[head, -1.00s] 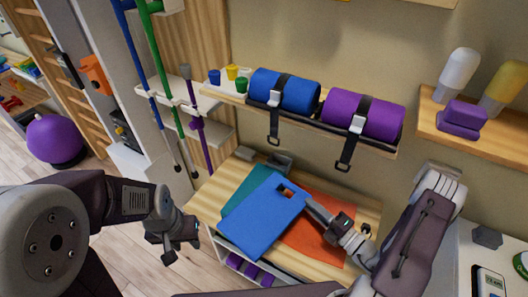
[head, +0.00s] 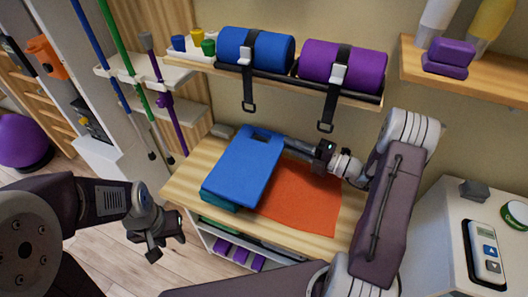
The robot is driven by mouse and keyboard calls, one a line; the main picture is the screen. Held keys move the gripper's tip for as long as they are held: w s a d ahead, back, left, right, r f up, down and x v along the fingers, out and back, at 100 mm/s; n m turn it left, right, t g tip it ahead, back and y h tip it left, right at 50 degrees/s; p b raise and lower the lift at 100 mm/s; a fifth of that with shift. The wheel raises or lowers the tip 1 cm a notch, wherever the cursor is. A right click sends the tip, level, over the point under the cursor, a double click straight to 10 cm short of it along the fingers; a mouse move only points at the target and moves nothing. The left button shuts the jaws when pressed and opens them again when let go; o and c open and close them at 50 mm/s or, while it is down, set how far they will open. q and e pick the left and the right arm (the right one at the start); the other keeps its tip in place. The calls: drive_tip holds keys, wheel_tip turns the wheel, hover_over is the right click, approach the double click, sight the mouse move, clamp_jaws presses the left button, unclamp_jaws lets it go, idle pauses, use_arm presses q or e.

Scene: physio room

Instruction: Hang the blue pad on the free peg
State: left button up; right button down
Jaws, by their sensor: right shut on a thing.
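The blue pad (head: 243,172) is a flat rounded slab with a slot near its far edge. It lies tilted over a teal pad (head: 222,200), of which only the near edge shows. My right gripper (head: 290,146) is shut on the blue pad's far right edge, by the slot; its fingertips are partly hidden. An orange-red pad (head: 300,200) lies flat on the wooden bench top (head: 182,187), right of the blue pad. My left gripper (head: 164,246) is open and empty, left of the bench. I cannot make out a free peg in this view.
A wall shelf above the bench holds a blue roll (head: 256,50) and a purple roll (head: 343,66) with hanging straps. Poles (head: 168,105) stand at the left. A right shelf (head: 490,75) holds purple blocks (head: 448,58). A white cabinet (head: 445,235) stands at the right.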

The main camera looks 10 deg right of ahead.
drive_tip(key=w+a+f, duration=0.4)
drive_tip(key=a, duration=0.1)
drive_tip(key=shift+w+f+b, duration=0.1)
drive_tip(key=shift+w+b, duration=0.25)
wheel_tip(320, 180, down, 2)
drive_tip(key=shift+f+b, duration=0.15)
drive_tip(key=shift+b, duration=0.2)
drive_tip(key=shift+f, duration=0.35)
drive_tip(key=shift+d+f+p, duration=0.1)
drive_tip(key=shift+f+p, duration=0.2)
drive_tip(key=c, duration=1.4)
unclamp_jaws()
drive_tip(key=shift+f, duration=0.1)
drive_tip(key=shift+o, duration=0.2)
